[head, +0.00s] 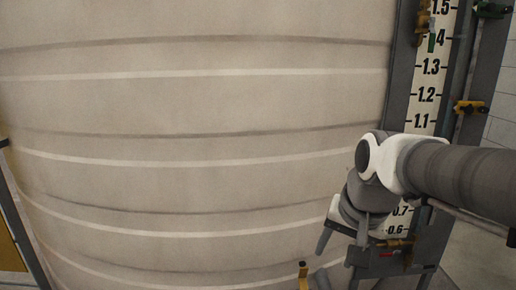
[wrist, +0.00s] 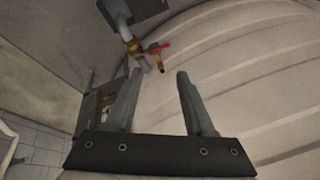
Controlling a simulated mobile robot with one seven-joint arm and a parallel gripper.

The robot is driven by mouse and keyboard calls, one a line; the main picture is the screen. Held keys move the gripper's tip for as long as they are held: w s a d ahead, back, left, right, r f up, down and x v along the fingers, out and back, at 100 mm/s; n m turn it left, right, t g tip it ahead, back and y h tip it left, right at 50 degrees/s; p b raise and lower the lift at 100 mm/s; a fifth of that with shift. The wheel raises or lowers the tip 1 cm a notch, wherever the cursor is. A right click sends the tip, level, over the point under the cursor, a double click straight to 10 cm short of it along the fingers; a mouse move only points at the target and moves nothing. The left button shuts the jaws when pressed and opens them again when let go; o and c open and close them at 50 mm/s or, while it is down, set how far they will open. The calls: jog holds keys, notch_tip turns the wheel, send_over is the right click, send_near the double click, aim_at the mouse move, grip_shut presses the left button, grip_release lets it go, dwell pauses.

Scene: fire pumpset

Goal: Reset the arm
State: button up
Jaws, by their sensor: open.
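My gripper (wrist: 160,78) is open in the wrist view, with its two grey fingers apart and nothing between them. Beyond the fingertips is a brass valve with a red handle (wrist: 159,48); the fingers do not appear to hold it. In the head view my arm reaches in from the right and bends downward. My gripper's fingers (head: 343,238) point down there, in front of the tank near the gauge column.
A large beige ribbed tank (head: 190,110) fills the left and middle. A numbered level gauge (head: 427,85) on a grey frame stands behind my arm. A yellow fitting (head: 468,107) is at right. Brass fittings (head: 393,246) sit low beside the gripper.

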jog(key=s+n+t+p, duration=0.1)
jog(key=s+n, duration=0.4)
jog(key=s, duration=0.6)
notch_tip(320, 180, up, 16)
jog(key=p, duration=1.7)
jog(key=shift+r+h, duration=0.2)
jog(key=shift+h, duration=0.2)
jog(key=shift+d, duration=0.25)
